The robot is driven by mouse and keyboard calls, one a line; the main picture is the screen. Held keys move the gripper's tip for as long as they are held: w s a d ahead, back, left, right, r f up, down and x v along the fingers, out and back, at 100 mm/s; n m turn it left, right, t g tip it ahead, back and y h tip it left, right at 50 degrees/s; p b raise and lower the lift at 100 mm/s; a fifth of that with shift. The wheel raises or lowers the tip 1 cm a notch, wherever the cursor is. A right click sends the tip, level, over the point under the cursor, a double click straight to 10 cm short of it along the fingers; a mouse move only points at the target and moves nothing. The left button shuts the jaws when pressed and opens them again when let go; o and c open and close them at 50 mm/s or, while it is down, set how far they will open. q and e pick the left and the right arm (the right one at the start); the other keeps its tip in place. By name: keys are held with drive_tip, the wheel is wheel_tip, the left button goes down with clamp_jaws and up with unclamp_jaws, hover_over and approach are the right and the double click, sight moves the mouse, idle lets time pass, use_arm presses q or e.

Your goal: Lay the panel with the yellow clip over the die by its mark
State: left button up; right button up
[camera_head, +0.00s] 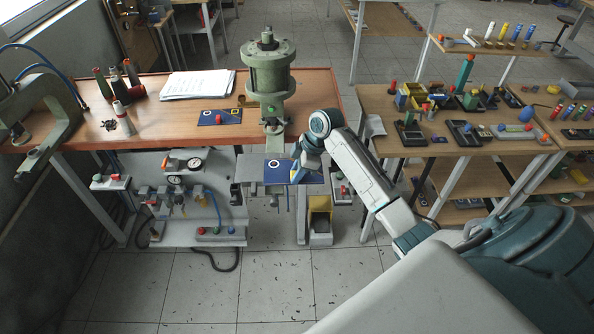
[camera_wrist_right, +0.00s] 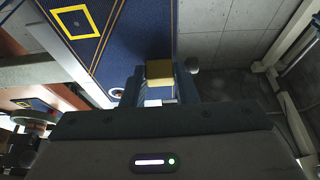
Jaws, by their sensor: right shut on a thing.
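A blue panel (camera_head: 277,172) with a pale ring-shaped mark lies level at the front of the green press (camera_head: 268,78), at the table's front edge. My right gripper (camera_head: 298,172) is at its right side. In the right wrist view this gripper (camera_wrist_right: 159,85) is shut on the yellow clip (camera_wrist_right: 159,70) at the edge of the blue panel (camera_wrist_right: 125,35), which shows a yellow square outline and a yellow line. I cannot make out the die; the panel and press may hide it. Whether the panel touches anything below is unclear. My left gripper is out of view.
A second blue panel with a red clip (camera_head: 220,119) lies on the wooden table (camera_head: 165,125), left of the press. Papers (camera_head: 197,84) and thread cones lie farther back. A crowded side table (camera_head: 400,160) is at right.

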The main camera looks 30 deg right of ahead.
drive_tip(key=shift+f, duration=0.3)
idle(0.6)
drive_tip(key=o, duration=1.1)
drive_tip(key=shift+c, duration=0.2)
